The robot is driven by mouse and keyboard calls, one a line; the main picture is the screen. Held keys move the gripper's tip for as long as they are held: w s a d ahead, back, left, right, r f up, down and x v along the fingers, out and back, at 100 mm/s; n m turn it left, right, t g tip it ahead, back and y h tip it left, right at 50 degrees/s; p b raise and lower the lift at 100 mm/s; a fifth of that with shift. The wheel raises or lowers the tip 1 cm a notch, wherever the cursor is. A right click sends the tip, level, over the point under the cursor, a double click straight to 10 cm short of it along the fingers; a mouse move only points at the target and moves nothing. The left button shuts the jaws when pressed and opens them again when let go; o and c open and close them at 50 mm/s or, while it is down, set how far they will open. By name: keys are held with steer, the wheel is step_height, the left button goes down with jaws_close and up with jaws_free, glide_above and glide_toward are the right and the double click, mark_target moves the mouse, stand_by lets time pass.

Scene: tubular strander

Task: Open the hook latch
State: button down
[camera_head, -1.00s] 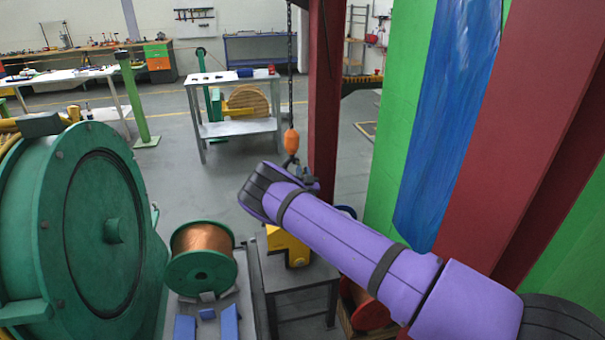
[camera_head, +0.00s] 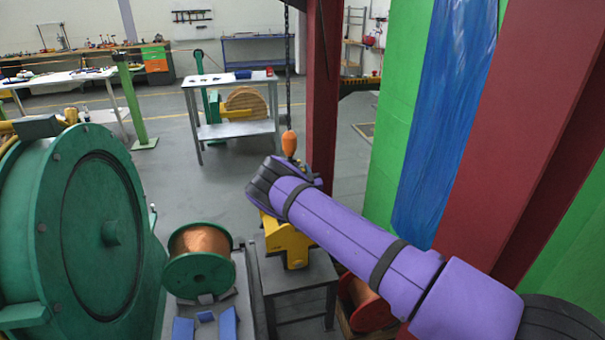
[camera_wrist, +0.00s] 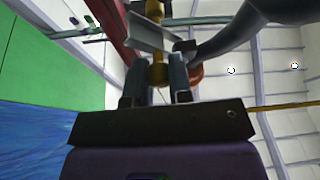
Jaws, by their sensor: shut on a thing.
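The crane hook hangs below an orange block (camera_head: 289,143) on a chain; in the head view my purple arm and wrist hide most of it. In the wrist view the dark grey curved hook (camera_wrist: 222,42) is close at the upper right. A grey metal latch plate (camera_wrist: 150,36) lies tilted beside it, with a brass-coloured round piece (camera_wrist: 160,72) below. My gripper (camera_wrist: 158,78) has its two fingers on either side of this brass-coloured piece, shut on it. Whether the latch has swung away from the hook tip is unclear.
A dark red column (camera_head: 322,95) stands just behind the hook. A yellow part (camera_head: 286,243) on a grey stand is below my wrist. A copper wire spool (camera_head: 199,262) and a large green drum (camera_head: 95,225) are at left. Green and blue panels are at right.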

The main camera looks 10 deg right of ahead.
steer(key=n+y, duration=0.1)
steer(key=n, duration=0.1)
steer(key=n+y, duration=0.1)
steer(key=n, duration=0.1)
steer(key=d+r+n+y, duration=0.1)
steer(key=n, duration=0.1)
steer(key=shift+r+g, duration=0.1)
steer(key=shift+g, duration=0.3)
steer(key=shift+r+n+g+y, duration=0.2)
steer(key=shift+n+g+y, duration=0.1)
steer(key=shift+n, duration=0.6)
steer(key=shift+r+n+g+y, duration=0.15)
steer(key=shift+n+g+y, duration=0.15)
steer(key=shift+n, duration=0.6)
steer(key=c, duration=1.1)
jaws_free()
steer(key=shift+d, duration=0.1)
steer(key=shift+o, duration=0.2)
steer(key=v, duration=1)
steer(key=shift+s+f, duration=0.15)
steer(key=shift+s, duration=0.15)
